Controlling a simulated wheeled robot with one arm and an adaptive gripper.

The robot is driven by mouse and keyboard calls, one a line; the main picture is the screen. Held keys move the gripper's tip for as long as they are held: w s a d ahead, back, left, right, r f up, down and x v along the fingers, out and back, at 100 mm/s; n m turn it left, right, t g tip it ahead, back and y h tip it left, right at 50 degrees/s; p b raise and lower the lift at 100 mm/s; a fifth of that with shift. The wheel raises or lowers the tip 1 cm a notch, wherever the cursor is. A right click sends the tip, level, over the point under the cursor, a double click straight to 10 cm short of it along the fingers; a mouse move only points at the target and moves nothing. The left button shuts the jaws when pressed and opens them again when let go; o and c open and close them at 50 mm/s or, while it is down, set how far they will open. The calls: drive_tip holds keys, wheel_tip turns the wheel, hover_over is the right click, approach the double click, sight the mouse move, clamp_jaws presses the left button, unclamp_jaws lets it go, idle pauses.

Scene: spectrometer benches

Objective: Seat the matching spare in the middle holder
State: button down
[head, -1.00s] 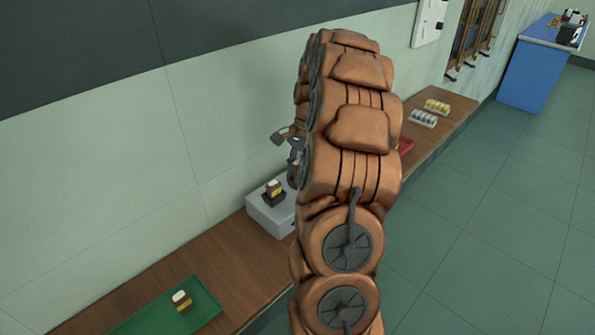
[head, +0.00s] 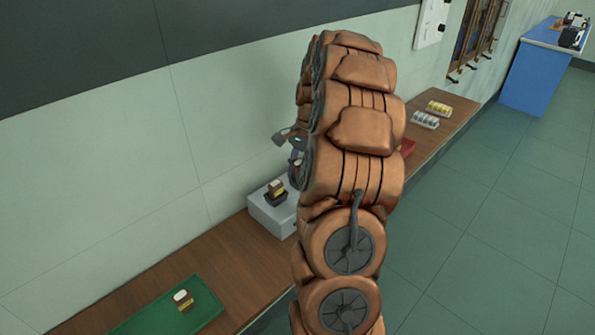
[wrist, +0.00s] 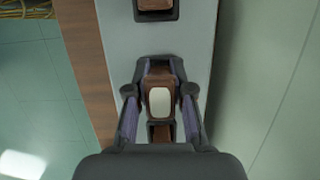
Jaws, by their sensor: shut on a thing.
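In the wrist view my gripper (wrist: 159,97) has its two fingers closed on the sides of a brown block (wrist: 159,102) with a white top. The block is at a dark holder (wrist: 160,64) on the grey box (wrist: 118,30); I cannot tell whether it is fully down in it. Another brown block (wrist: 155,4) sits in a holder at the top edge. A further holder (wrist: 161,132) shows partly below the held block. In the head view the grey box (head: 268,217) carries a brown block (head: 276,187) in a dark holder; my arm hides the rest.
A green tray (head: 150,322) with a brown, white-topped block (head: 183,299) lies on the wooden bench (head: 235,262). Beyond my arm are a red tray (head: 407,148), a silver ribbed item (head: 425,120) and a yellow one (head: 439,108). The wall runs close behind; open floor lies right.

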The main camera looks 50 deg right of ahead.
drive_tip(key=shift+s+a+f, duration=0.1)
drive_tip(key=shift+s+f, duration=0.1)
drive_tip(key=shift+f, duration=0.3)
drive_tip(key=shift+s+a+f, duration=0.1)
drive_tip(key=shift+s+f, duration=0.05)
drive_tip(key=shift+f, duration=0.3)
drive_tip(key=c, duration=1.3)
unclamp_jaws()
drive_tip(key=shift+s+a+f, duration=0.1)
drive_tip(key=shift+s, duration=0.1)
drive_tip(key=shift+o, duration=1)
drive_tip(key=shift+w+f, duration=0.25)
drive_tip(key=shift+o, duration=0.4)
drive_tip(key=shift+w+d, duration=0.15)
drive_tip(key=shift+d, duration=0.2)
drive_tip(key=shift+r, duration=0.3)
drive_tip(key=shift+c, duration=0.4)
drive_tip(key=shift+r, duration=0.15)
drive_tip(key=shift+c, duration=0.4)
drive_tip(key=shift+w+r, duration=0.1)
drive_tip(key=shift+r, duration=0.05)
drive_tip(key=shift+c, duration=0.2)
